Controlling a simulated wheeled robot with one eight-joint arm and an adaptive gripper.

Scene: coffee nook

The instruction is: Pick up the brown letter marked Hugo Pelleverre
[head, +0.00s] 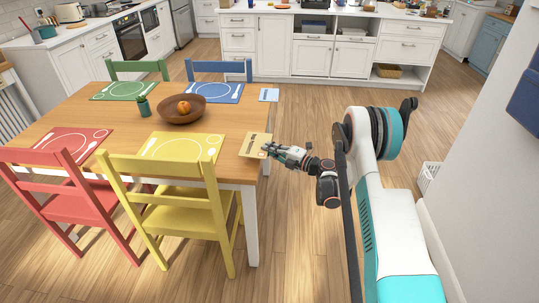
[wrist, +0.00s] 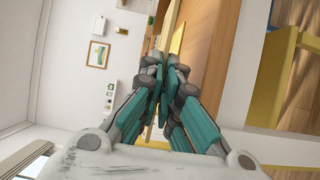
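A tan-brown letter (head: 255,143) with small dark marks is at the right front corner of the wooden table. The writing is too small to read. My gripper (head: 266,149) meets the letter's right side from the right. In the wrist view the letter (wrist: 171,22) shows nearly edge-on as a thin tan strip running between the fingertips. My gripper (wrist: 160,70) has its fingers close together, apparently shut on the letter. I cannot tell whether the letter is resting on the table or slightly raised.
A light blue letter (head: 268,95) lies at the table's far right edge. A yellow placemat (head: 182,149) is left of the tan letter, with a yellow chair (head: 170,200) in front. A brown fruit bowl (head: 172,115) stands farther back.

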